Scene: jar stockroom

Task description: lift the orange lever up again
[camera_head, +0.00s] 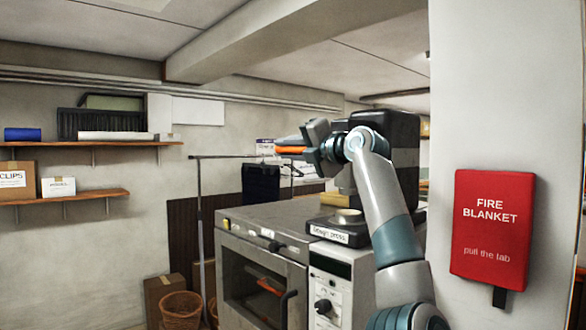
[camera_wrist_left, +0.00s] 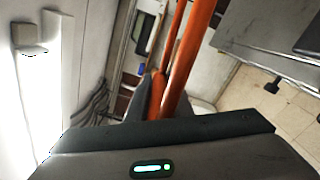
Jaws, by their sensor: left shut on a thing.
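The orange lever (camera_head: 291,149) shows at the upper end of a black press (camera_head: 340,231) that stands on a grey oven-like machine. My left gripper (camera_head: 310,143) is at the lever and covers part of it. In the left wrist view the orange lever (camera_wrist_left: 190,52) runs up from between the fingers of my left gripper (camera_wrist_left: 152,96), which is shut on it. The lever's joint with the press is hidden behind my arm and gripper. My right gripper is in neither view.
The grey machine (camera_head: 262,218) has a dark window and a handle. A red fire blanket pouch (camera_head: 492,238) hangs on the pillar at the right, close to my arm. Wall shelves (camera_head: 85,145) are at the left. A basket (camera_head: 181,309) stands on the floor.

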